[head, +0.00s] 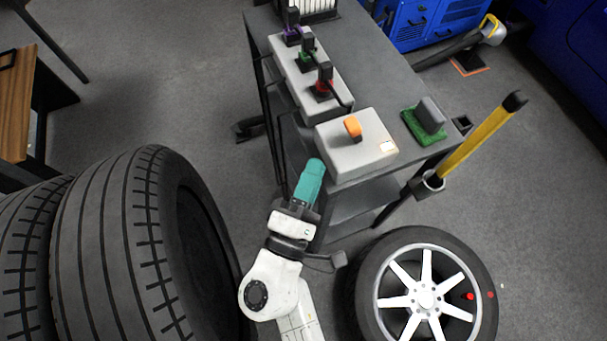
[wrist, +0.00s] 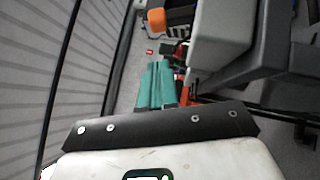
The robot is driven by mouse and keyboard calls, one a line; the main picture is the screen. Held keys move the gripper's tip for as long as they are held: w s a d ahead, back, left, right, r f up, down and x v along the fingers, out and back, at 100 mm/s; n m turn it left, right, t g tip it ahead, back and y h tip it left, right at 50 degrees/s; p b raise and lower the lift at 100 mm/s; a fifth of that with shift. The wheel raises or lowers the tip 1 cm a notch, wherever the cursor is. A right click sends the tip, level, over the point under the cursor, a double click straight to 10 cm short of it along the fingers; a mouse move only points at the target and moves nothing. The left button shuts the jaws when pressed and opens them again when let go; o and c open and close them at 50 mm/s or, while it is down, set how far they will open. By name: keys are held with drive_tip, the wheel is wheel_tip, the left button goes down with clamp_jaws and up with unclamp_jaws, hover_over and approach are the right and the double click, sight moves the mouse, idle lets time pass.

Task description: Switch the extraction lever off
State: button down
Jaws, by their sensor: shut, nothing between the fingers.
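Several levers stand on the grey cart (head: 378,60), and I cannot tell from any label which is the extraction lever. An orange lever (head: 352,127) sits on a light grey box (head: 345,160) at the cart's near end. A longer grey box (head: 292,73) behind it carries black-handled levers with purple (head: 291,37), green (head: 306,57) and red (head: 322,88) bases. A grey upright piece (head: 431,113) stands on a green base to the right. My gripper (head: 315,164), with teal fingers, is shut and empty, just left of the orange lever's box. The fingers also show in the wrist view (wrist: 156,66).
Large tyres (head: 110,240) stand at left, close to my arm. A wheel with a silver rim (head: 425,295) lies at lower right. A yellow-handled tool (head: 480,135) leans at the cart's right corner. A wooden table (head: 22,100) is at far left.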

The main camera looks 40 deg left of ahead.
sight(355, 131)
drive_tip(key=w, duration=0.1)
drive_tip(key=w+r, duration=0.1)
drive_tip(key=w+p, duration=0.1)
drive_tip(key=w, duration=0.1)
drive_tip(key=shift+w+d+r, duration=0.1)
drive_tip(key=shift+d+r, duration=0.1)
drive_tip(key=shift+r, duration=0.05)
drive_tip(key=shift+w+d+r, duration=0.2)
drive_tip(key=shift+w+d, duration=0.2)
drive_tip(key=shift+w, duration=0.3)
drive_tip(key=shift+r+p, duration=0.15)
drive_tip(key=shift+p, duration=0.25)
